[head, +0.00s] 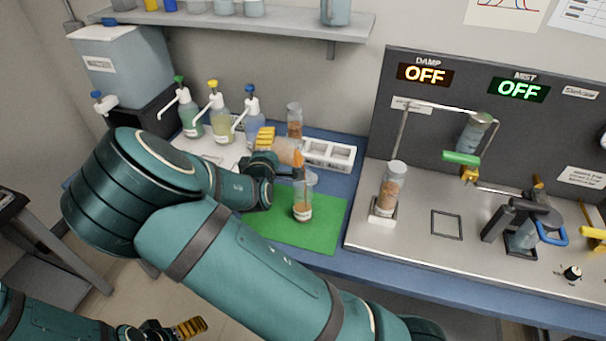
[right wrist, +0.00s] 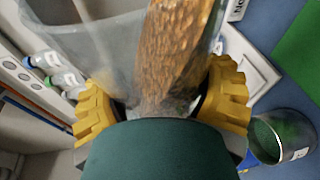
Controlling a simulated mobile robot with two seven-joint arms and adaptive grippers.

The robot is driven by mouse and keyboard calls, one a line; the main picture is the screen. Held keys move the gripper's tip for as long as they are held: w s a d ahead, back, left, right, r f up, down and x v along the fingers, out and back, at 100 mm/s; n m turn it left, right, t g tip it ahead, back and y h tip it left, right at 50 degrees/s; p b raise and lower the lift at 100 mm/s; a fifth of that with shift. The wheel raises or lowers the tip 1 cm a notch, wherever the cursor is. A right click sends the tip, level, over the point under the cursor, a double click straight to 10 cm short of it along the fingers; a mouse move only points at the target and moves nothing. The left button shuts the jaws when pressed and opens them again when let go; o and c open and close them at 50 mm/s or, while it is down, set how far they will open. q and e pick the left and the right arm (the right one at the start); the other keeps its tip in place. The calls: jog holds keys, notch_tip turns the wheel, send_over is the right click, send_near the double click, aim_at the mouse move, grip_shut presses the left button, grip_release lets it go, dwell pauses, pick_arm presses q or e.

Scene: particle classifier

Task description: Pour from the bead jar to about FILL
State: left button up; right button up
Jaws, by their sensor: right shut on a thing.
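My right gripper (head: 277,152) is shut on the clear bead jar (head: 287,151), which is tilted above the green mat (head: 270,229). Orange-brown beads show at the jar's lower right end, over a clear receiving vessel. In the right wrist view, my yellow fingers (right wrist: 165,105) grip the jar (right wrist: 80,45), with beads massed along one side. The receiving vessel (head: 303,200) stands upright on the mat, with a low layer of beads and a white label. Its fill mark is too small to read. My left gripper (head: 172,329) is at the lower left edge, away from these things; its opening is unclear.
A tall vial with beads (head: 295,118) stands behind the jar, near a white rack (head: 329,154). Pump bottles (head: 221,124) stand left of it. Another bead vial (head: 391,186) stands on a white base at right. A clear round vessel (right wrist: 280,138) shows in the wrist view.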

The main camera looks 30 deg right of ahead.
jog(key=shift+s+d+r+m+t+b, duration=0.15)
jog(key=shift+s+r+m+t+b, duration=0.15)
jog(key=shift+r+m, duration=0.45)
jog(key=shift+s+d+r+m+t+b, duration=0.2)
jog(key=shift+r+m+t+b, duration=0.2)
jog(key=shift+r+m, duration=0.3)
dwell(6.0)
